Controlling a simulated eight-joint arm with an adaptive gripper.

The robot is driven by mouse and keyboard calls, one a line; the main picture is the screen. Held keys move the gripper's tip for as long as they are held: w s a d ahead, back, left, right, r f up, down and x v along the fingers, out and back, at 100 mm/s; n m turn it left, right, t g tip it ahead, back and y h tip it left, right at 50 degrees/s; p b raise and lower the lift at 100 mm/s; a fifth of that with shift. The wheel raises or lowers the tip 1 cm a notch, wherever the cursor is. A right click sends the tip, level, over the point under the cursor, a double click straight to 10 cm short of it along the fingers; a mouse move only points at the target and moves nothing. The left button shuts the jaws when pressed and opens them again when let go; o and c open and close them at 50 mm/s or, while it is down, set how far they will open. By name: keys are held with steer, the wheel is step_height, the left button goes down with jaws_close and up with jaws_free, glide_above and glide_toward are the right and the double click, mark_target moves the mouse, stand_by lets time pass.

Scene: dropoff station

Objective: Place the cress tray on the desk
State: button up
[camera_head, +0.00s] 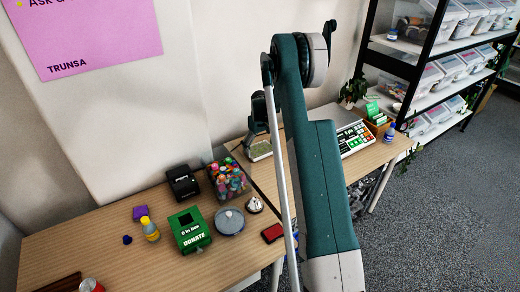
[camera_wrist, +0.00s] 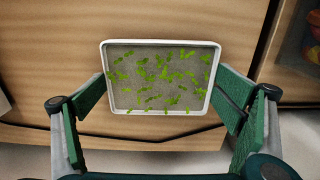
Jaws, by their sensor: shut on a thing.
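The cress tray (camera_wrist: 160,112) is a white-rimmed, shallow square tray with green sprouts on a grey bed. My gripper (camera_wrist: 160,85) holds it between its two green fingers, one at each side. In the head view the tray (camera_head: 260,150) shows below my gripper (camera_head: 258,125), partly hidden by my arm. It is over the wooden desk (camera_head: 100,240) near the wall. Wood surface (camera_wrist: 50,45) shows behind the tray in the wrist view. I cannot tell whether the tray touches it.
A green donation box (camera_head: 191,230), a jar of colourful items (camera_head: 228,180), a grey round object (camera_head: 229,221), a black device (camera_head: 183,183) and a yellow bottle (camera_head: 150,228) stand left of my arm. A keyboard-like panel (camera_head: 355,138) lies right. Shelves (camera_head: 440,90) stand at right.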

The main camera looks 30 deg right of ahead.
mark_target(260, 150)
steer(key=shift+f, duration=0.2)
steer(key=o, duration=0.8)
steer(key=shift+c, duration=0.2)
steer(key=shift+r, duration=0.15)
step_height(260, 150, up, 12)
steer(key=p, duration=0.1)
steer(key=shift+r, duration=0.1)
stand_by(0.4)
